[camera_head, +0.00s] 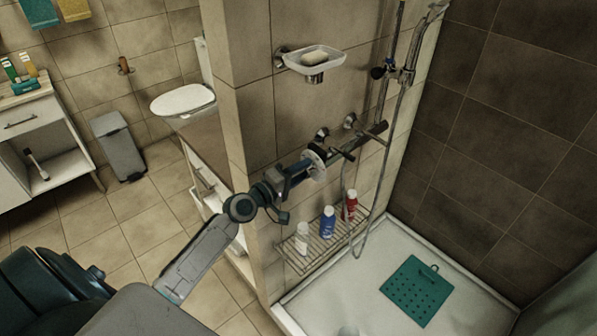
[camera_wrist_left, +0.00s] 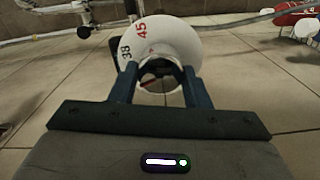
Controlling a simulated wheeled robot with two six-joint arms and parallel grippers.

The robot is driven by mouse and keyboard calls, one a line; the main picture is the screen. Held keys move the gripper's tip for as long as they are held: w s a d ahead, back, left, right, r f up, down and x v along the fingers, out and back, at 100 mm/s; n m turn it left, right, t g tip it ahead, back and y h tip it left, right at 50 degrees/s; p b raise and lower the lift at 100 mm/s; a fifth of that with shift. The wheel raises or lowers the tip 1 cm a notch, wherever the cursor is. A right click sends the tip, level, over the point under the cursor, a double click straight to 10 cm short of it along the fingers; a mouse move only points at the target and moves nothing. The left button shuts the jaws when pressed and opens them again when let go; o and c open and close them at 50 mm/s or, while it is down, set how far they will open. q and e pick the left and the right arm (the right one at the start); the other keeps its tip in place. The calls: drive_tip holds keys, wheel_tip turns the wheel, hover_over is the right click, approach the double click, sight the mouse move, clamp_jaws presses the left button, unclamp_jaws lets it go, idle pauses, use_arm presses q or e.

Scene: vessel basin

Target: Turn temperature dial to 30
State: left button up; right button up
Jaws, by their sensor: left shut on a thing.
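The temperature dial (camera_head: 317,155) is a round white disc on the shower's wall fitting. In the left wrist view the dial (camera_wrist_left: 172,38) shows a red 45 and a black 38 along its upper left edge, with a small red mark near its middle; a 30 cannot be made out. My left gripper (camera_head: 309,168) reaches it from the left. In the left wrist view my left gripper (camera_wrist_left: 160,84) has its two dark blue fingers on either side of the dial's centre knob, shut on it. The fingers hide part of the knob. My right gripper is not in view.
A soap dish (camera_head: 315,60) is on the wall above. A wire shelf (camera_head: 325,243) with several bottles hangs below. A shower hose (camera_head: 372,215) hangs close to the fitting's right. A green mat (camera_head: 417,290) lies in the shower tray. A tiled wall edge (camera_head: 250,190) stands beside my left arm.

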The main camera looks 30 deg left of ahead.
use_arm(q)
drive_tip(key=o, duration=0.8)
drive_tip(key=shift+d, duration=0.1)
drive_tip(key=shift+o, duration=1)
drive_tip(key=shift+s+d+r, duration=0.15)
drive_tip(key=shift+s+a, duration=0.2)
drive_tip(key=b+v, duration=0.1)
drive_tip(key=v, duration=0.9)
drive_tip(key=shift+s, duration=0.2)
drive_tip(key=shift+s+r, duration=0.1)
drive_tip(key=shift+r, duration=0.1)
